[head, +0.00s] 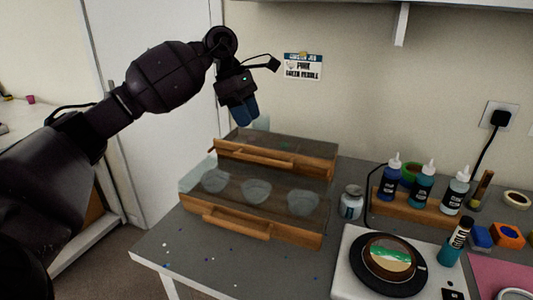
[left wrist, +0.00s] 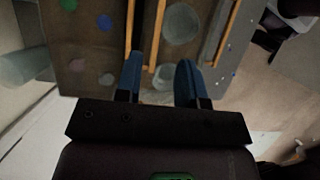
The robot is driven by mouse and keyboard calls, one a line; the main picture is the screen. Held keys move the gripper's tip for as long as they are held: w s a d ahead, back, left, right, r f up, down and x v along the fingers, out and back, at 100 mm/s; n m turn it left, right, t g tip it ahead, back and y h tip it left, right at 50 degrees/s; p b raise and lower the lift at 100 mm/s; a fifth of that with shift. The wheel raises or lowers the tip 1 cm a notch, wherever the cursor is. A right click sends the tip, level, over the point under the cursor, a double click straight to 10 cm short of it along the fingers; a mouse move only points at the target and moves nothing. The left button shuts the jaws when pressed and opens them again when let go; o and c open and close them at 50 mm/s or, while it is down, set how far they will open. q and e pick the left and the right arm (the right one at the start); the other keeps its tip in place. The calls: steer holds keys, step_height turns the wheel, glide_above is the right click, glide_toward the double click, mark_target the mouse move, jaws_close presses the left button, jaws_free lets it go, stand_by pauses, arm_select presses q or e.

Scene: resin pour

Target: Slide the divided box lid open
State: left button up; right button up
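Two wooden boxes with dark see-through tops stand on the grey table. The back box (head: 318,172) has a wooden bar handle (head: 262,157) along its front; coloured round spots show through its top (left wrist: 88,45) in the left wrist view. The front box (head: 296,234) has a similar handle (head: 236,223) and several clear round cups under its top. I cannot tell for certain which is the divided box; both tops look closed. My left gripper (head: 244,112) points down above the back box's left end, apart from it. Its blue fingers (left wrist: 160,68) are apart and empty. My right gripper is out of view.
A grey jar (head: 351,202) stands right of the boxes. Farther right are a wooden rack (head: 415,207) with several bottles and a white plate (head: 350,278) bearing a round dark mold (head: 389,264). A clear cylinder (left wrist: 22,66) stands behind the boxes. Small beads lie along the front left edge.

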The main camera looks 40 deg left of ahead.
mark_target(263, 158)
arm_select(q)
steer(key=x, duration=1)
steer(key=shift+d+f, duration=0.15)
steer(key=shift+f, duration=0.1)
steer(key=shift+w, duration=0.1)
jaws_close()
